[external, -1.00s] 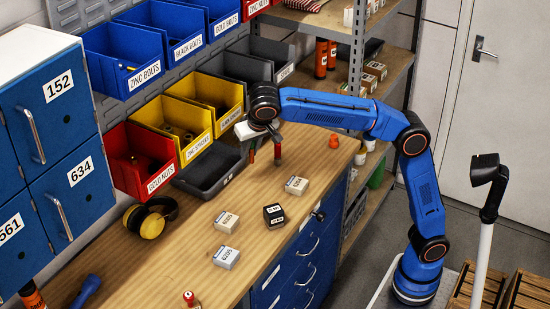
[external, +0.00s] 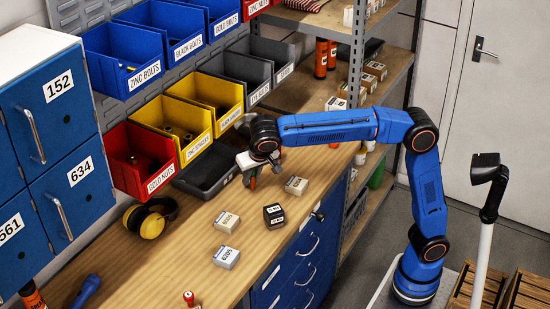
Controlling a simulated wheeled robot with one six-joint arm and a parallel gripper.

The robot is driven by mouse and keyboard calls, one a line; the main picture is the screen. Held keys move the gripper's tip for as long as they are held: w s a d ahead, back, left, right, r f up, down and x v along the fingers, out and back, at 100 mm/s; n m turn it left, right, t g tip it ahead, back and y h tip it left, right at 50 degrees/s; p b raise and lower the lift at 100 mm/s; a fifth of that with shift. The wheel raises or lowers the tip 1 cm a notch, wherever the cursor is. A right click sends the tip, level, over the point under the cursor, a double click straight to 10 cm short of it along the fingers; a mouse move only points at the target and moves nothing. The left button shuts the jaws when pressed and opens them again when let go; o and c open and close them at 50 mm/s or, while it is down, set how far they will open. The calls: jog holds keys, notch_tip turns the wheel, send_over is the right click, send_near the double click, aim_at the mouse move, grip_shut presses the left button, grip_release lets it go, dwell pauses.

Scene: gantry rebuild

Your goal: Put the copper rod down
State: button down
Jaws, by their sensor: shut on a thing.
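My gripper (external: 261,172) is low over the workbench (external: 205,215), in front of the grey bin and left of the nearest small labelled box (external: 296,186). Its jaws point down and are shut on the copper rod. The rod is mostly hidden by the jaws and wrist. Only a small reddish-brown bit shows at the jaws, and I cannot tell whether its lower end touches the bench top.
A black labelled box (external: 274,216) and pale boxes (external: 227,222) (external: 226,257) stand on the bench. Yellow ear defenders (external: 152,222) lie at left. Bins (external: 207,172) line the back. Bare wood lies left of the pale boxes.

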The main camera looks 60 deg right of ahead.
jog(key=shift+f, duration=0.25)
jog(key=c, duration=1.6)
grip_release()
jog(key=shift+c, duration=0.2)
jog(key=v, duration=1.2)
jog(key=shift+r, duration=0.15)
